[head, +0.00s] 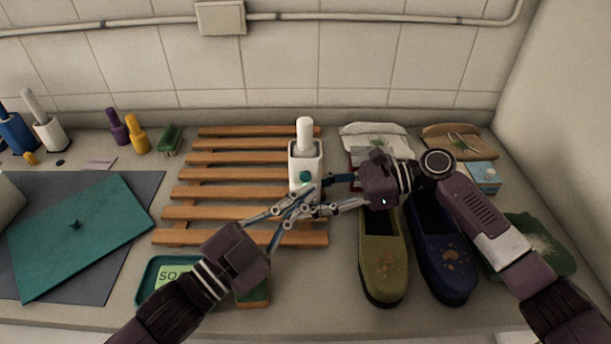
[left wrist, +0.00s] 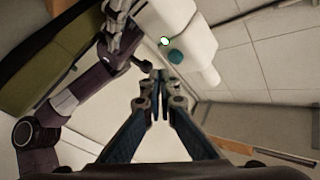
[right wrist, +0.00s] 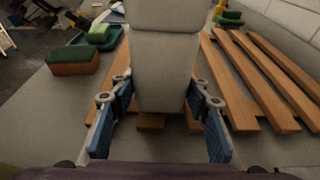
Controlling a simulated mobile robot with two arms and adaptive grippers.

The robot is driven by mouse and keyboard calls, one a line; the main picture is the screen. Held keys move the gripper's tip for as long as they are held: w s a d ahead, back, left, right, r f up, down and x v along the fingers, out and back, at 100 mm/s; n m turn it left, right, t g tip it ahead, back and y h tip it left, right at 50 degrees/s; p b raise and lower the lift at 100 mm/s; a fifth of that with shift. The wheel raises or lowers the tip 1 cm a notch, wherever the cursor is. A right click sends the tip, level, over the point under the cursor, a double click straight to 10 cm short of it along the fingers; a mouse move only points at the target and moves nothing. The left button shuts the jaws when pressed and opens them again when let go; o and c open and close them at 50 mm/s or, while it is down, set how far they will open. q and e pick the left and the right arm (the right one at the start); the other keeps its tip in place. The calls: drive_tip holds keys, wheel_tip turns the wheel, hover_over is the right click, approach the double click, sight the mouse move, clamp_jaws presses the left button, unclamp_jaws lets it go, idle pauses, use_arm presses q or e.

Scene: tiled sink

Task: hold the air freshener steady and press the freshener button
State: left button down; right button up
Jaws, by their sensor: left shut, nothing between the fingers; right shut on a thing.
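The air freshener (head: 306,155) is a white upright body with a rounded white top, standing on the wooden slatted rack. Its green button (head: 305,177) is on the front; the left wrist view shows the button (left wrist: 175,57) beside a small lit green-white spot. My right gripper (head: 335,193) is shut on the freshener from the right; the right wrist view shows the white body (right wrist: 163,70) between its fingers. My left gripper (head: 307,193) is shut and empty, its tips just in front of and below the button. I cannot tell whether they touch it.
The slatted rack (head: 205,191) lies under the freshener. An olive shoe (head: 383,262) and a blue shoe (head: 442,255) stand to the right. A soap tray (head: 150,272) and a sponge (head: 255,295) lie near the front. A teal board (head: 80,240) lies at left.

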use_arm(q)
drive_tip(key=shift+s, duration=2.5)
use_arm(e)
drive_tip(key=o, duration=0.9)
drive_tip(key=shift+o, duration=0.2)
